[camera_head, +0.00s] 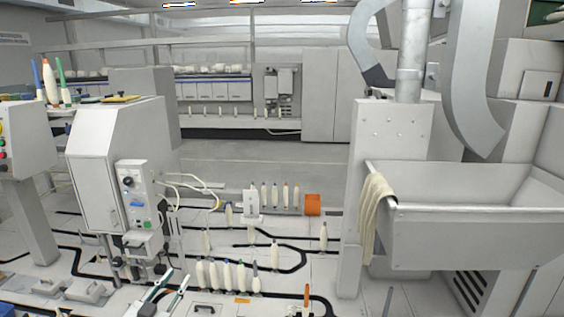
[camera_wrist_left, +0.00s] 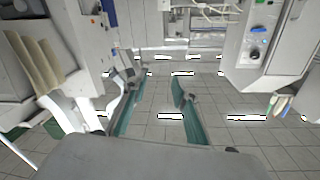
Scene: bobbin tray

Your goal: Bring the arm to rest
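My left gripper (camera_head: 172,279) is at the bottom of the head view, left of centre. Its two dark-and-green fingers stand apart. In the left wrist view the fingers of my left gripper (camera_wrist_left: 151,88) are also spread, with only distant tiled floor showing between them. It holds nothing. A row of cream bobbins (camera_head: 227,277) stands just right of the gripper in the head view, apart from it. My right gripper is in neither view.
A grey machine with a control box (camera_head: 138,195) stands at the left, behind the gripper. A metal trough (camera_head: 470,235) with cream strands (camera_head: 374,215) over its edge is at the right. More bobbins (camera_head: 274,195) stand near an orange block (camera_head: 312,205). Open floor lies beyond.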

